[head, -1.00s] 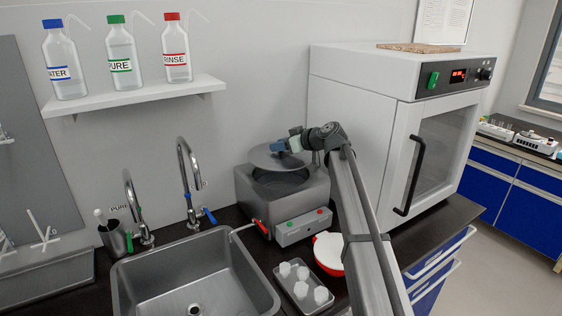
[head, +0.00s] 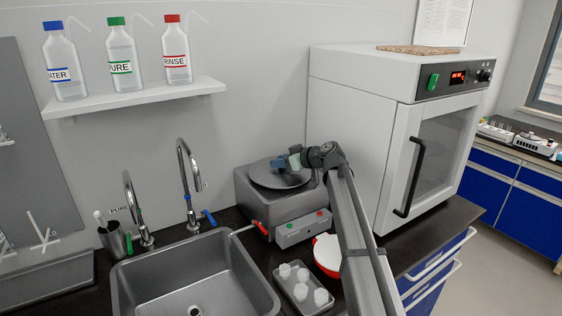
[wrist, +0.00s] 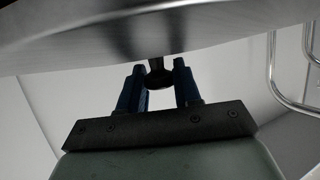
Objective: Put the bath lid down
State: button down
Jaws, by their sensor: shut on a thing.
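The bath lid is a round grey metal disc (head: 268,178) at the top of the grey box-shaped bath (head: 258,207) in the head view. It seems level and lies very close to the bath's top; whether it touches cannot be told. My gripper (head: 288,163) is above the lid, with blue fingers. In the wrist view, my gripper (wrist: 160,84) is shut on the lid's dark knob (wrist: 159,78), which sits between the blue fingers. The lid's metal surface (wrist: 150,30) fills the top of that view. The bath opening is hidden under the lid.
A sink (head: 195,278) with two taps is left of the bath. A tray (head: 303,290) of white pieces and a red-and-white bowl (head: 327,252) stand in front. A large white oven (head: 360,125) is close on the right, and a bottle shelf (head: 135,98) is above left.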

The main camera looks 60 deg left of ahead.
jog(key=shift+f, duration=0.35)
jog(key=c, duration=0.8)
grip_release()
jog(key=shift+f, duration=0.1)
jog(key=shift+r, duration=0.55)
jog(key=v, duration=1.2)
jog(key=shift+w+r, duration=0.1)
jog(key=shift+r, duration=0.1)
